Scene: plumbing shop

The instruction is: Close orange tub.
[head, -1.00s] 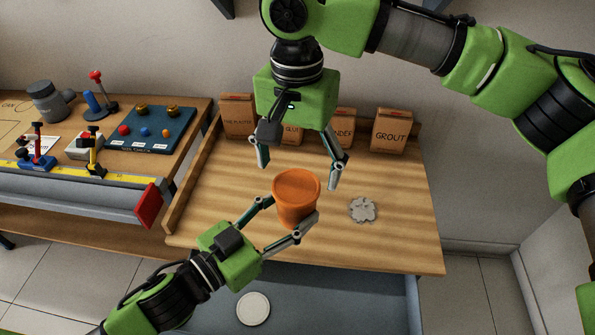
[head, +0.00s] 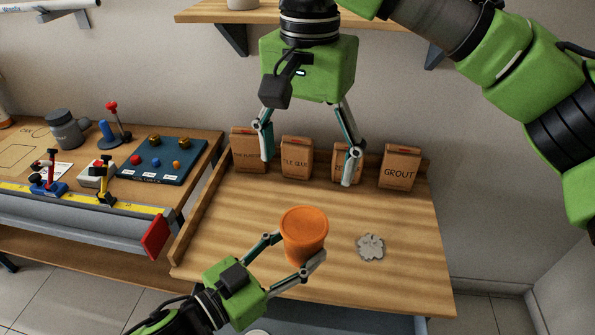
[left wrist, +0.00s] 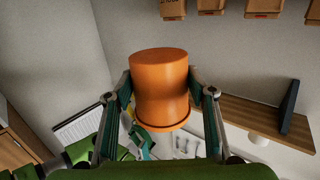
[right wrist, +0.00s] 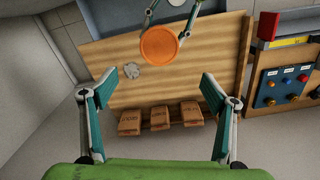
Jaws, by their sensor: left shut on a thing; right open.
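The orange tub (head: 304,238) is held upright, a little above the front part of the wooden bench. My left gripper (head: 290,262) is shut on its sides; the tub also shows between the fingers in the left wrist view (left wrist: 158,88). In the right wrist view the tub (right wrist: 159,46) shows a round orange top with a rim. I cannot tell whether this is a lid or the inside. My right gripper (head: 308,170) is open and empty, above and behind the tub, apart from it; its spread fingers also show in the right wrist view (right wrist: 158,92).
The wooden bench (head: 400,270) has a grey splotch (head: 370,247) right of the tub. Several brown boxes (head: 399,166) stand along the back. A workbench with small tools and a blue board (head: 161,160) is at left. A white round thing (head: 257,332) shows below the bench's front.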

